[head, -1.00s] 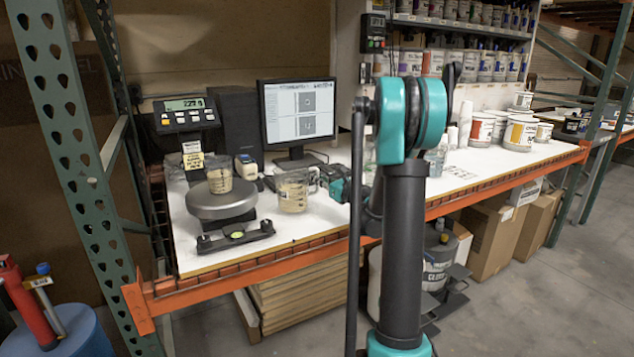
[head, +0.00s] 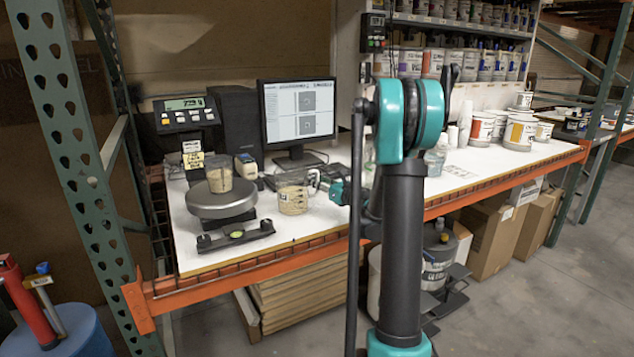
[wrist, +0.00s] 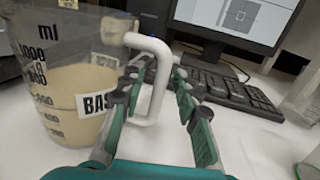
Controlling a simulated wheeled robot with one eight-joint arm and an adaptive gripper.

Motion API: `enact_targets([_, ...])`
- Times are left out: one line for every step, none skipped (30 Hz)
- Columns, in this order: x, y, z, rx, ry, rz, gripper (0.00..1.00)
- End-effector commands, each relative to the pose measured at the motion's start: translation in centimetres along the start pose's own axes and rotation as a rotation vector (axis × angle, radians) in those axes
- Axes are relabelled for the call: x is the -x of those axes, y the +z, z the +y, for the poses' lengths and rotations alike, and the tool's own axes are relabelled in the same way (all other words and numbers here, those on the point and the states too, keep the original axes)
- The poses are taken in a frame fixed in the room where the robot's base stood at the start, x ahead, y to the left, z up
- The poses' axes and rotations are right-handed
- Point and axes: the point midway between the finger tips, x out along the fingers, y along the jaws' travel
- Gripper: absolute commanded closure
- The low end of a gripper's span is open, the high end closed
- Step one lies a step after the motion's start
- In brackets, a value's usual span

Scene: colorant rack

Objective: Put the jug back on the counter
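The jug (head: 293,198) is clear, with measuring marks, a label and beige liquid. It is upright at the counter (head: 345,216), right of the scale; I cannot tell whether its base touches the top. In the wrist view the jug (wrist: 62,95) fills the left side, and its white handle (wrist: 160,85) lies between my fingers. In the head view my gripper (head: 327,188) is at the jug's right, partly hidden behind my arm.
A cup with beige content (head: 219,173) stands on the scale's round plate (head: 221,202). A monitor (head: 299,115) and keyboard (wrist: 225,85) are behind the jug. A clear container (wrist: 304,95) is at the right in the wrist view.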

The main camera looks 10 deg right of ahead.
Motion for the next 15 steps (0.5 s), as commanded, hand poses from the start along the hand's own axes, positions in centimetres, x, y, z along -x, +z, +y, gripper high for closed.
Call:
enact_targets([0.0, 0.2, 0.0, 0.0, 0.0, 0.0, 0.69])
enact_targets([0.2, 0.2, 0.0, 0.0, -0.001, 0.0, 0.69])
enact_targets([0.6, 0.2, -0.1, 0.0, -0.001, 0.0, 0.69])
enact_targets([1.0, 0.2, -0.1, 0.0, -0.002, 0.0, 0.69])
enact_targets([1.4, 0.2, -0.1, 0.0, -0.002, 0.0, 0.69])
enact_targets([2.2, 0.2, -0.1, 0.0, -0.003, 0.0, 0.69])
enact_targets([2.7, 0.2, -0.1, 0.0, -0.003, 0.0, 0.69])
enact_targets([3.3, 0.2, -0.1, 0.0, -0.003, 0.0, 0.69])
enact_targets([4.2, 0.2, -0.1, 0.0, -0.004, 0.0, 0.69])
enact_targets([4.9, 0.2, -0.1, 0.0, -0.004, 0.0, 0.69])
enact_targets([5.5, 0.2, -0.1, 0.0, -0.004, 0.0, 0.69])
enact_targets([6.4, 0.2, -0.1, 0.0, -0.004, 0.0, 0.69])
enact_targets([7.0, 0.2, -0.1, 0.0, -0.004, 0.0, 0.69])
enact_targets([7.6, 0.2, -0.1, 0.0, -0.004, 0.0, 0.69])
enact_targets([8.3, 0.2, -0.1, 0.0, -0.004, 0.0, 0.69])
